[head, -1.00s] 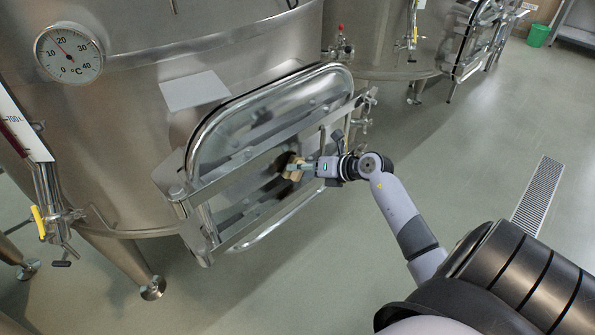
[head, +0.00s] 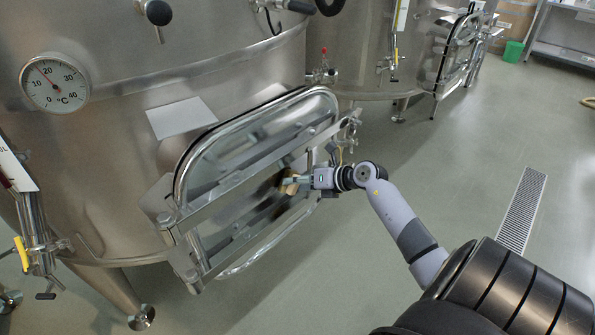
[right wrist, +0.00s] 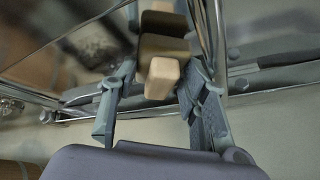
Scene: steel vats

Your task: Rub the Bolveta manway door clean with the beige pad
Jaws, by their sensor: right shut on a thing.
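The manway door (head: 250,135) is a shiny rounded steel panel with crossbars, low on the front of the near vat. It shows dark smudges or reflections around the pad; I cannot tell which. No name is readable on it. The beige pad (head: 289,187) is at the door's right half, by the lower crossbar. It also shows in the right wrist view (right wrist: 162,78), against a darker brown block and the mirror-like door. My right gripper (head: 301,181) is shut on the pad, with a finger on each side in the right wrist view (right wrist: 155,92). My left gripper is not in view.
A round thermometer (head: 55,83) and a valve with a yellow handle (head: 22,254) are on the near vat. Another vat (head: 360,50) stands behind. A floor drain grate (head: 522,210) lies at right; the floor around it is clear.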

